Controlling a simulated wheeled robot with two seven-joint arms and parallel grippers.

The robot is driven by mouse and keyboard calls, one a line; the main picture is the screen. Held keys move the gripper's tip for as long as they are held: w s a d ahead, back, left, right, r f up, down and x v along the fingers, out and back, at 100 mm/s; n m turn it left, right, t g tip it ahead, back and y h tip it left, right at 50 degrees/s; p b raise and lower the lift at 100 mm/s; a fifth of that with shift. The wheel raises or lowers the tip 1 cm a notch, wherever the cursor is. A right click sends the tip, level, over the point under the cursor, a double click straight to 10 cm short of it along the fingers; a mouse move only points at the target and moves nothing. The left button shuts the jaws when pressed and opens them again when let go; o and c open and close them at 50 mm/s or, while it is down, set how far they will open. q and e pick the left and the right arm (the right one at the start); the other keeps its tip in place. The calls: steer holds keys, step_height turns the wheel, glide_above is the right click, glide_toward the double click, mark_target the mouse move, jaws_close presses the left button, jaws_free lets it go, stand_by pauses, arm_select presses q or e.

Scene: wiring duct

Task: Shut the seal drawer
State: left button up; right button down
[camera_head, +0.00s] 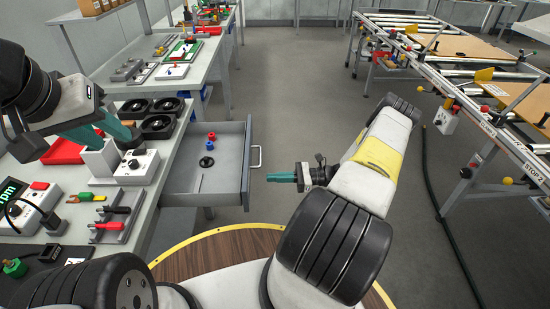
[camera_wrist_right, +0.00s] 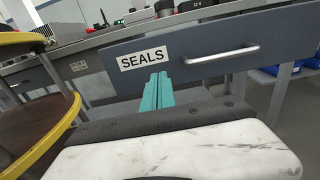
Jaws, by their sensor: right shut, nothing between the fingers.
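The seal drawer (camera_head: 203,186) stands pulled out from the workbench in the head view, its inside showing. Its grey front (camera_wrist_right: 195,58) with a SEALS label and bar handle (camera_wrist_right: 222,55) faces my right gripper in the wrist view. My right gripper (camera_wrist_right: 157,88) is shut and empty, its teal fingers pointing at the front just below the label. In the head view my right gripper (camera_head: 268,177) is just right of the drawer front, near the handle, with a small gap showing. My left gripper (camera_head: 80,150) is over the workbench, its teal fingers spread wide apart.
The drawer holds a red and a blue piece (camera_head: 211,137), a black ring (camera_head: 206,162) and a thin rod. The workbench (camera_head: 140,215) carries devices, black round parts and a red bin. A conveyor rack (camera_head: 480,110) stands at right. The floor (camera_head: 290,100) between is clear.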

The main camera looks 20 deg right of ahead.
mark_target(179, 186)
steer(key=x, duration=0.5)
steer(key=shift+w+a, duration=0.1)
steer(key=shift+a, duration=0.3)
steer(key=shift+a, duration=0.15)
steer(key=x, duration=2.8)
steer(key=shift+f, duration=0.15)
steer(key=shift+w+a, duration=0.2)
steer(key=shift+a, duration=0.35)
steer(key=shift+a, duration=0.1)
